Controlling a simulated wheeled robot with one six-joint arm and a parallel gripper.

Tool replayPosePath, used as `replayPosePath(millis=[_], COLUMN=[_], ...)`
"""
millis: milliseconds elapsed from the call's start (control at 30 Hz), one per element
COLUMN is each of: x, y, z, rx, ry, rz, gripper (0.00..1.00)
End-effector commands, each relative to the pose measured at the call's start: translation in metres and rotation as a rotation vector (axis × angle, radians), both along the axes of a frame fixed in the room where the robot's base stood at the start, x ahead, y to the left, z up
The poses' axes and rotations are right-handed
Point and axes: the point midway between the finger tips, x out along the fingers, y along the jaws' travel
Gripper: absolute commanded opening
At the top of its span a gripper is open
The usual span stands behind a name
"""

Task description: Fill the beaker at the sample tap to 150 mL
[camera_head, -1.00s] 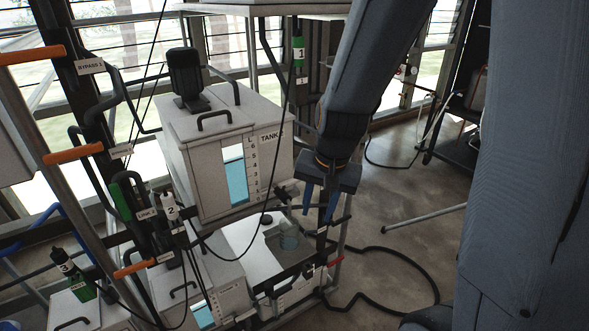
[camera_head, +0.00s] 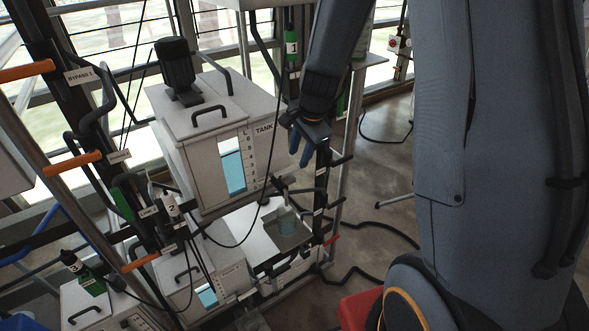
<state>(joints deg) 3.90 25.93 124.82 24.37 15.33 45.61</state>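A clear beaker (camera_head: 287,222) stands in the grey recess of a white bench top (camera_head: 240,232), below the tank. Its fill level is too small to read. A small dark tap (camera_head: 281,184) sticks out at the tank's lower right, just above the beaker. The white tank (camera_head: 205,172) has a blue sight window (camera_head: 232,172) and a numbered scale. My gripper (camera_head: 299,146), with blue fingers, is beside the tank's right face, above the tap and beaker. The fingers are apart with nothing seen between them.
Orange-handled levers (camera_head: 72,164) and dark pipes stand on the left. A black cable hangs in front of the tank. A dark post (camera_head: 321,190) with short arms stands right of the beaker. A red object (camera_head: 358,308) is at the bottom. Floor is open at right.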

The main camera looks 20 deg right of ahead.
Motion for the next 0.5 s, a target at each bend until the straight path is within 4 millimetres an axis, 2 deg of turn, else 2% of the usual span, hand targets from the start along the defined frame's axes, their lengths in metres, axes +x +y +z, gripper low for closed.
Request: replayPosePath(millis=[33, 200, 500], x=[0.012, 0.029, 0.021], y=[0.002, 0.004, 0.009], z=[-0.009, -0.042, -0.055], rx=[-0.001, -0.002, -0.001], ry=[-0.005, 0.008, -0.017], rz=[0.0, 0.003, 0.007], gripper=[0.33, 0.33, 0.33])
